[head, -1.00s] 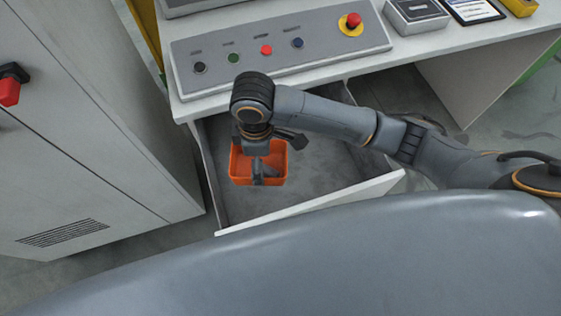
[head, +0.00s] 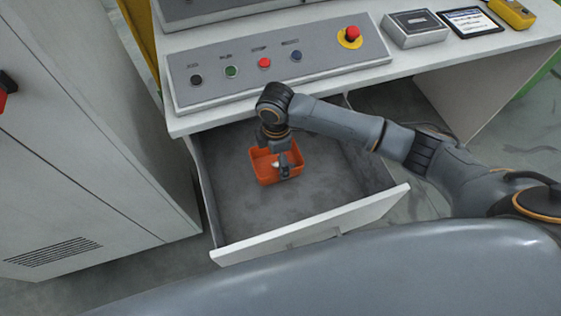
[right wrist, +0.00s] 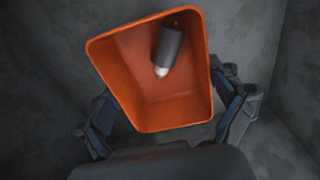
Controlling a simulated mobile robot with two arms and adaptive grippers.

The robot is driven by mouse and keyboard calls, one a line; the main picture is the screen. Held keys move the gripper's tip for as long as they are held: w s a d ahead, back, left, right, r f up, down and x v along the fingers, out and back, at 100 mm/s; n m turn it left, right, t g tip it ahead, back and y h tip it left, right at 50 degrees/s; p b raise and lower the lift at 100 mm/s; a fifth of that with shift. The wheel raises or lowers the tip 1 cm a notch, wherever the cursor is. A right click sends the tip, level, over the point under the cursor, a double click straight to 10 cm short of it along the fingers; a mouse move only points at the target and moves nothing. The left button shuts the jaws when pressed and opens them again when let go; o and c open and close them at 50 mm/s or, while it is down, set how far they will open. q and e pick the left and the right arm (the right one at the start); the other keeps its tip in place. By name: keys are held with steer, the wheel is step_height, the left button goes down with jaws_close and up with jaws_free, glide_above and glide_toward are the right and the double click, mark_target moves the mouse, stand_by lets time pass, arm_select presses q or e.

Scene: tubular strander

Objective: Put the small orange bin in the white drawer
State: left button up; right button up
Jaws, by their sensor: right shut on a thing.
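The small orange bin (head: 264,177) is inside the outline of the open white drawer (head: 315,228), towards its back left. In the right wrist view the bin (right wrist: 175,110) shows from above, with a dark grey cylinder (right wrist: 168,50) with a pale tip inside. My right gripper (head: 282,162) is over the bin and shut on it, with a finger at either side in the wrist view. The bin looks upright and close to the grey drawer floor; I cannot tell whether it touches. My left gripper is not in view.
The desk (head: 400,68) overhangs the drawer's back and carries a button panel (head: 280,72), a grey box (head: 414,28) and a tablet (head: 470,21). A tall grey cabinet (head: 80,130) stands close to the drawer's left. The drawer's front and right are clear.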

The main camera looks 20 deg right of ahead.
steer(key=shift+w+d+f, duration=0.2)
steer(key=shift+d+f, duration=0.1)
steer(key=shift+f, duration=0.15)
steer(key=shift+w+d+f, duration=0.2)
steer(key=shift+d+f, duration=0.05)
steer(key=shift+f, duration=0.15)
steer(key=shift+w+f, duration=0.1)
steer(key=shift+f, duration=1.5)
steer(key=shift+f, duration=0.1)
steer(key=o, duration=0.9)
steer(key=shift+d, duration=0.1)
steer(key=shift+c, duration=0.2)
step_height(320, 180, up, 8)
steer(key=shift+f, duration=0.1)
